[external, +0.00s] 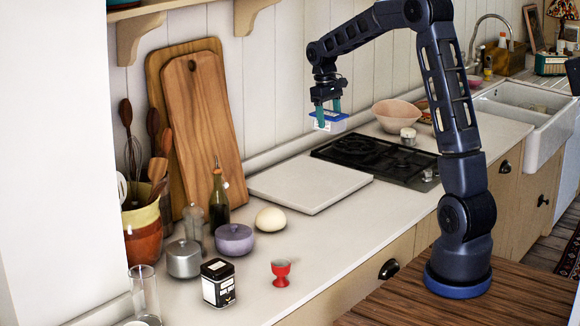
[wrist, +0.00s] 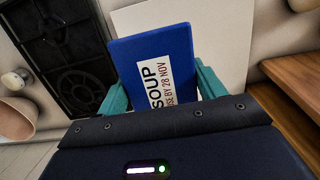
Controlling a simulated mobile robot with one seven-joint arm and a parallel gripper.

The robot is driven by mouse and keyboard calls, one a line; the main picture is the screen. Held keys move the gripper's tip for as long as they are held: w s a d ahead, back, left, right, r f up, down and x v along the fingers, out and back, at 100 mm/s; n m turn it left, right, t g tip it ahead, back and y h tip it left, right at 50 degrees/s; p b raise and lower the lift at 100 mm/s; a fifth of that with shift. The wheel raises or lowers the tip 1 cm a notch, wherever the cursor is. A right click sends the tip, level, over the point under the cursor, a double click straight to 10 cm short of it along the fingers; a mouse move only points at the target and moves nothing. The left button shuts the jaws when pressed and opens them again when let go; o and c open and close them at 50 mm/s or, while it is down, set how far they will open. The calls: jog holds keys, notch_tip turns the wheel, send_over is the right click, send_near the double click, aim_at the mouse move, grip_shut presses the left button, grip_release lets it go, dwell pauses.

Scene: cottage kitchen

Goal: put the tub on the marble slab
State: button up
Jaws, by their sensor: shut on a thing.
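The tub (external: 329,122) is a small clear-white box with a blue lid. In the wrist view the blue lid (wrist: 150,60) carries a white label reading SOUP. My gripper (external: 328,108) is shut on the tub, with a teal finger on each side, and holds it in the air well above the counter. The marble slab (external: 309,184) is a pale, flat, bare square on the counter, lower in the external view than the tub. In the wrist view the slab (wrist: 228,38) shows behind and to the right of the lid, partly hidden by it.
A black hob (external: 375,158) lies right of the slab. A bowl (external: 397,115) and a small jar (external: 408,136) stand behind it. An egg-like round thing (external: 270,219), purple pot (external: 234,240), bottle (external: 218,197) and red cup (external: 281,272) stand left and in front. Wooden boards (external: 205,120) lean on the wall.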

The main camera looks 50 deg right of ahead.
notch_tip(320, 180, down, 16)
jog(key=shift+r, duration=0.1)
dwell(0.5)
jog(key=o, duration=1.2)
jog(key=shift+c, duration=0.2)
